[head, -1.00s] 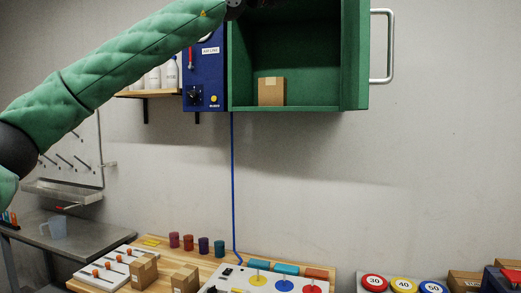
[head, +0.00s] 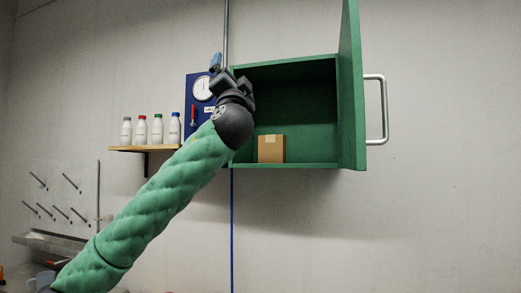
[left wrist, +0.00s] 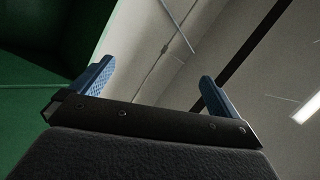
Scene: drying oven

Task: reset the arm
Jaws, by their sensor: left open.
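My left arm, in a green quilted sleeve, rises from the lower left in the head view. Its gripper (head: 216,62) is in front of the left edge of the green oven (head: 300,165) and its blue control panel (head: 190,125). In the left wrist view the two blue fingers (left wrist: 155,85) are spread apart with nothing between them. The oven door (head: 351,90) stands open at the right, with a silver handle (head: 384,110). A cardboard box (head: 271,149) sits inside on the oven floor. My right gripper is not in view.
A wooden shelf (head: 140,149) with several white bottles (head: 157,129) is on the wall left of the oven. A drying rack with pegs (head: 65,196) hangs at the lower left. A blue cord (head: 232,230) runs down below the oven. The wall at right is clear.

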